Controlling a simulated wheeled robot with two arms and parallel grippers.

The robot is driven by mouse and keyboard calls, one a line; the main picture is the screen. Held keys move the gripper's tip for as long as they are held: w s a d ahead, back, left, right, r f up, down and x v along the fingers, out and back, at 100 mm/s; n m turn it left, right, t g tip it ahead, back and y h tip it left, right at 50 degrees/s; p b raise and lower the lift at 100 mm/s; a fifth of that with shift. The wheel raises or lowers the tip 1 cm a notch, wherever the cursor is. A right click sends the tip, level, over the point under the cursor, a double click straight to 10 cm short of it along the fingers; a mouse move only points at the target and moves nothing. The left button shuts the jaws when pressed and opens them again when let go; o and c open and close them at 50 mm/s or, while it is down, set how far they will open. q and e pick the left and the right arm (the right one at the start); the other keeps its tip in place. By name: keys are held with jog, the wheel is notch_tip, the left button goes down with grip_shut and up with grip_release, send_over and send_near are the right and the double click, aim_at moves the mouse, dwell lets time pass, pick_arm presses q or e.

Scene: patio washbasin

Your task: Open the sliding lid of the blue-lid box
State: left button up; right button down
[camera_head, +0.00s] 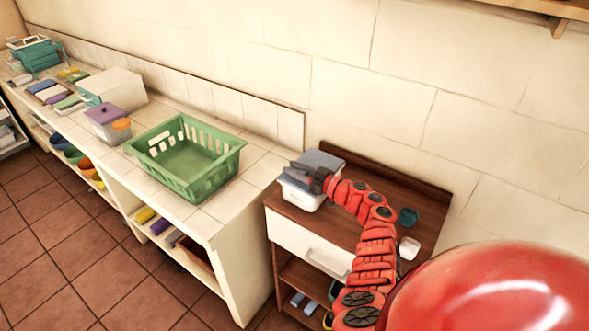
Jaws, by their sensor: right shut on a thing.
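The blue-lid box (298,196) has a white body and stands on the left part of the brown wooden side table (375,186). Its grey-blue lid (322,159) is on top, partly covered by my right gripper. My red right arm reaches up from the bottom of the view. My right gripper (308,177) is dark, sits at the lid, and is shut on it. The fingertips are small and partly hidden, so the exact grip point is unclear. I cannot tell how far the lid is slid. My left gripper is not in view.
A green basket (212,190) stands on the tiled counter (240,196) left of the table. A purple-lid container (103,128) and a white box (122,87) stand farther left. A dark green cup (408,216) and a white cup (409,248) are right of my arm. The wall closes the back.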

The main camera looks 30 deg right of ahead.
dwell(0.8)
jog(key=shift+s+r, duration=0.1)
jog(key=p+v, duration=0.4)
jog(key=v, duration=0.5)
jog(key=shift+s+d, duration=0.2)
jog(key=shift+s, duration=0.2)
jog(key=c, duration=0.6)
grip_release()
